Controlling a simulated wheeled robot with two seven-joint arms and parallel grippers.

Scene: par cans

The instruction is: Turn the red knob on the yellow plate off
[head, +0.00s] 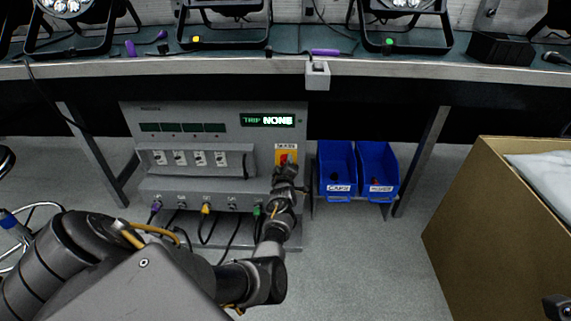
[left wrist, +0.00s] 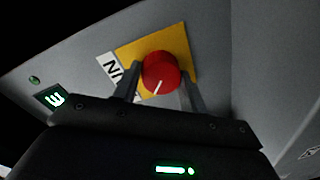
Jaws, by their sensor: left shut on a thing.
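The red knob (left wrist: 161,72) sits on the yellow plate (left wrist: 183,42) in the left wrist view. A white pointer line on the knob runs toward the lower left. My left gripper (left wrist: 158,88) has one finger on each side of the knob and is shut on it. In the head view the yellow plate (head: 279,152) is at the right of the grey panel, and my left gripper (head: 285,168) reaches it from below, hiding most of the knob. My right gripper cannot be made out in either view.
The grey panel (head: 220,140) has a lit display (head: 267,120) reading "TRIP NONE", several switches and cables below. Blue bins (head: 338,175) stand right of it. A cardboard box (head: 465,225) is at the right. A table (head: 420,70) with lamps runs above the panel.

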